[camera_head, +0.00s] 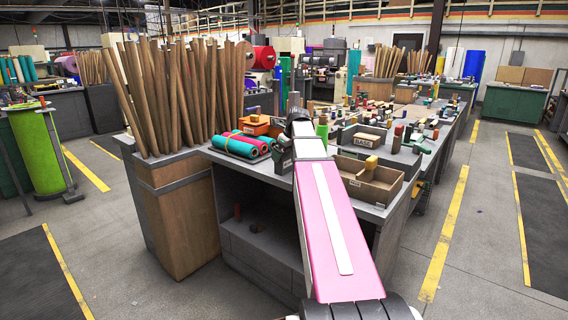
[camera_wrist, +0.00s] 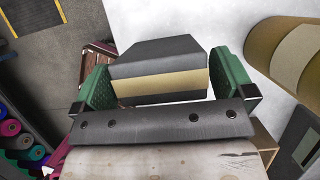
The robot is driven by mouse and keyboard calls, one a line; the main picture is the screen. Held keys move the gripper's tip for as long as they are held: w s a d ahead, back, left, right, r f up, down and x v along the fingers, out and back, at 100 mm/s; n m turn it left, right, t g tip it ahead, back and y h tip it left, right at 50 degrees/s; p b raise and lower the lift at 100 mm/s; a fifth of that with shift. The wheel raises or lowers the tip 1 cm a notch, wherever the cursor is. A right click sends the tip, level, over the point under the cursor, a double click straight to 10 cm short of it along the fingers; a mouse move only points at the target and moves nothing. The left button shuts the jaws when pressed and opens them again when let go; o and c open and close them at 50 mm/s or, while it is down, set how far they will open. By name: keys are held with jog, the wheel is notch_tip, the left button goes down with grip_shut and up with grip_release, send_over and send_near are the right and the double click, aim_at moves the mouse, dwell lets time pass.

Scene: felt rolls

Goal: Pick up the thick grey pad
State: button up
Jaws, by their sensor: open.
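The thick grey pad (camera_wrist: 158,50) is in the wrist view, a dark grey block with a tan band across its near side. It lies on a pale surface. My gripper (camera_wrist: 162,78) is open, with one green finger on each side of the pad. The pad nearly fills the space between the fingers; I cannot tell whether either finger touches it. In the head view my arm reaches over the workbench (camera_head: 232,163), and I cannot make out the pad there.
Cardboard trays (camera_head: 370,180) stand right of my arm, with several small items behind. Teal and red rolls (camera_head: 240,146) lie to its left, by a bin of tall brown tubes (camera_head: 180,95). In the wrist view a large tan roll (camera_wrist: 285,45) is close on the right.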

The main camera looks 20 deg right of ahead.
jog(key=shift+x, duration=1.15)
jog(key=shift+c, duration=0.3)
jog(key=c, duration=0.9)
jog(key=shift+o, duration=0.2)
jog(key=shift+r, duration=0.15)
jog(key=shift+r, duration=0.5)
notch_tip(320, 180, up, 2)
jog(key=shift+r, duration=0.2)
jog(key=s+d+r, duration=0.3)
jog(key=s+r, duration=0.4)
jog(key=s, duration=0.4)
jog(key=shift+d+r, duration=0.2)
jog(key=shift+d, duration=0.15)
